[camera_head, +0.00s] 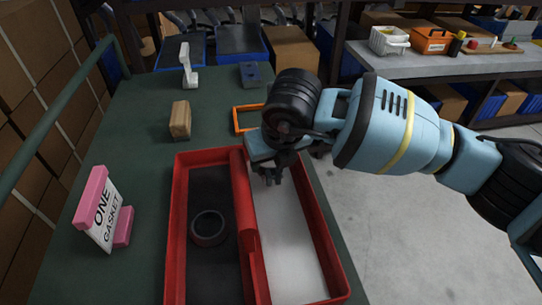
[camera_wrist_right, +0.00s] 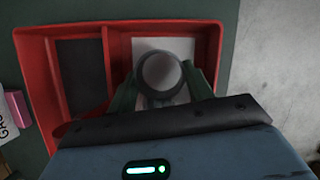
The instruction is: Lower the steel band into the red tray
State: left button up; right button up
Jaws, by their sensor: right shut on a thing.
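The red tray (camera_head: 179,215) lies on the green table with two compartments, a dark-floored left one and a white-floored right one. A dark ring (camera_head: 209,241) lies flat in the left compartment. My right gripper (camera_head: 272,176) points down over the far end of the right compartment. In the right wrist view its fingers are shut on the steel band (camera_wrist_right: 160,72), a round grey piece seen over the white floor of the tray (camera_wrist_right: 32,75). The band's height above that floor is hard to tell. In the head view the band is hardly visible. My left gripper is not in view.
A pink sign reading "ONE GASKET" (camera_head: 104,208) stands left of the tray. A wooden block (camera_head: 180,120), a white stand (camera_head: 186,68), an orange frame (camera_head: 238,119) and a blue-grey block (camera_head: 250,74) are farther back. The near white compartment floor (camera_head: 290,250) is clear.

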jog(key=shift+f+b, duration=0.45)
jog(key=shift+f, duration=0.4)
dwell(0.5)
jog(key=o, duration=1.1)
